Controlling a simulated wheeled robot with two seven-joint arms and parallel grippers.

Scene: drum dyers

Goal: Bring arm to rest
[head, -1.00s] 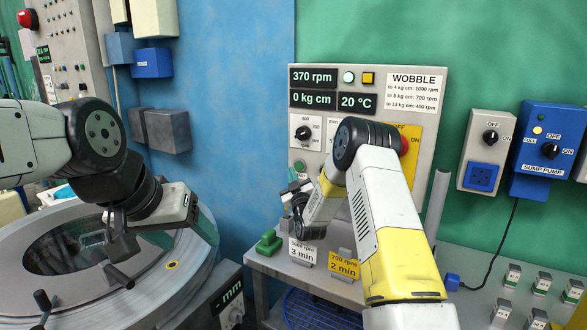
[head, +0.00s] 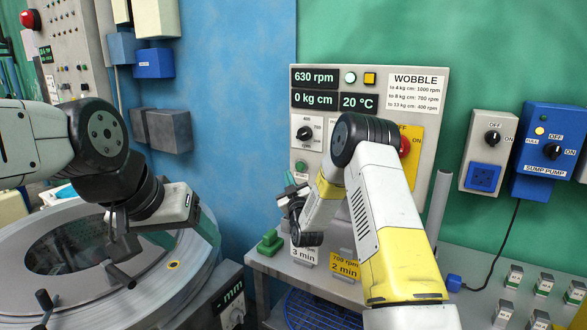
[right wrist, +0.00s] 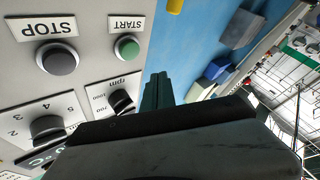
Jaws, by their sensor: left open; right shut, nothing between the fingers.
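My right gripper (head: 289,192) is in front of the left side of the grey control panel (head: 420,135), and its arm hides the panel's lower middle. In the right wrist view its dark green fingers (right wrist: 157,92) are closed together and empty. They point up beside the panel edge, close to the rpm knob (right wrist: 121,101) and below the green START button (right wrist: 127,47); I cannot tell the gap. My left gripper (head: 118,248) is open and empty over the lid of the round drum (head: 60,300) at the left.
The panel display (head: 314,77) reads 630 rpm. A grey STOP button (right wrist: 57,59) is left of START. A green block (head: 270,242) and minute tags (head: 343,264) are on the bench's front edge. Switch boxes (head: 546,150) hang at right, above several small labelled blocks (head: 543,281).

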